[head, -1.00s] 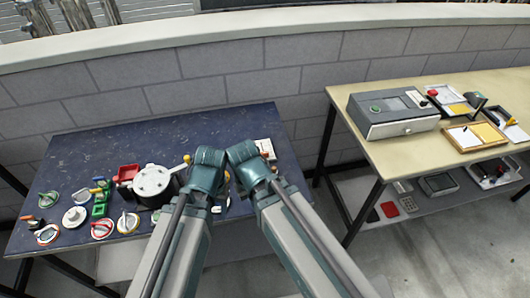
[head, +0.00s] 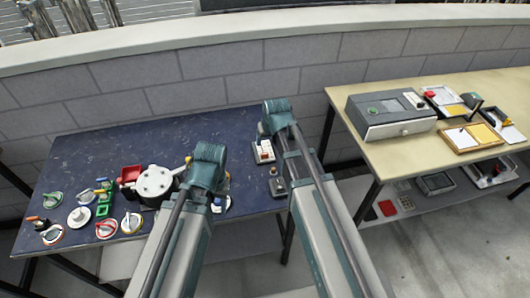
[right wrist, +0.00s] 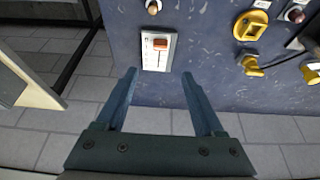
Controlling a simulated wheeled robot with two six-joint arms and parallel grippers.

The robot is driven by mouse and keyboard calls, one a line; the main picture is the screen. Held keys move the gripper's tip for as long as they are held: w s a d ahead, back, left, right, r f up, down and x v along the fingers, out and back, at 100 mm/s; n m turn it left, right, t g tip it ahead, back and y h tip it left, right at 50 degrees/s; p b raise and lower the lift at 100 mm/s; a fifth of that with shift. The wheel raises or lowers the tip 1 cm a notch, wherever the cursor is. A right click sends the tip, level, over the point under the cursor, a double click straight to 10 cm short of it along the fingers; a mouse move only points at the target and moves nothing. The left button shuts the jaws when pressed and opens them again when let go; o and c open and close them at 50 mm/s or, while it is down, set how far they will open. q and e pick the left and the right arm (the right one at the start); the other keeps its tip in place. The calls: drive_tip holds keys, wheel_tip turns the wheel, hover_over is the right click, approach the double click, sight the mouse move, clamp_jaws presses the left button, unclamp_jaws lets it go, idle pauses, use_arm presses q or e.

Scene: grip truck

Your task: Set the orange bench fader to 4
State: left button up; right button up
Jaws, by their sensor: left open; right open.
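The bench fader is a white panel (head: 264,151) with an orange-red sliding cap at the back right of the dark blue bench. In the right wrist view the panel (right wrist: 153,60) has scale marks on the left, and its cap (right wrist: 160,44) sits toward the upper end. The numbers are too small to read. My right gripper (right wrist: 160,73) is open and empty, its fingertips apart from the panel and just below it in that view. In the head view my right gripper (head: 277,108) is beyond the panel, fingers hidden. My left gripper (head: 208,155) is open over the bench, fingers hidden.
A dark device with a round knob (head: 277,184) stands near the bench's front right edge. A white round-topped device (head: 154,183) and several coloured dials and switches fill the bench's left half. A cream table (head: 385,150) stands to the right. The back middle is clear.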

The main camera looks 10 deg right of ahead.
sight(265, 154)
drive_tip(key=b+x, duration=1.2)
drive_tip(key=x, duration=0.1)
drive_tip(key=shift+f+b, duration=0.3)
drive_tip(key=shift+f, duration=0.1)
clamp_jaws()
idle(1.0)
